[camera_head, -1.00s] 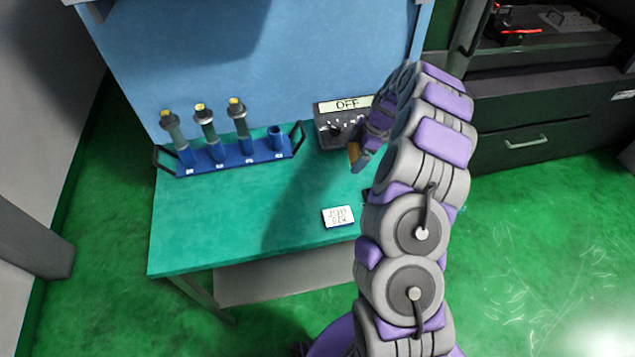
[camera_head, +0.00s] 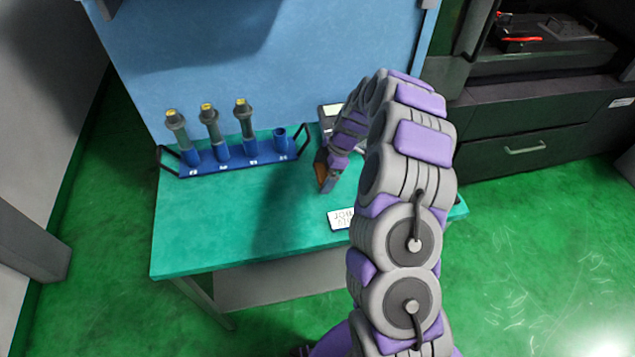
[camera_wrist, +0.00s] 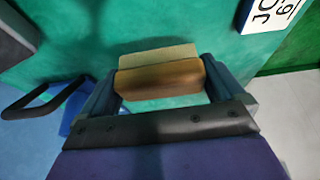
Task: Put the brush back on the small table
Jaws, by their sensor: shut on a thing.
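The small table (camera_head: 220,237) has a green top against a blue panel. My gripper (camera_head: 325,175) is over the right part of the table, in front of the control box. In the wrist view my gripper (camera_wrist: 165,85) is shut on the brush (camera_wrist: 160,80), which has a brown wooden body and a pale strip along its far side. The brush also shows as a small brown piece at my gripper in the head view (camera_head: 321,166). The green tabletop lies beyond the brush; I cannot tell whether they touch.
A blue rack (camera_head: 227,160) with several sockets, three holding grey-green tools, stands at the back left. A control box (camera_head: 329,113) is partly hidden behind my arm. A white card (camera_head: 340,218) lies near the front edge. The table's left front is clear.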

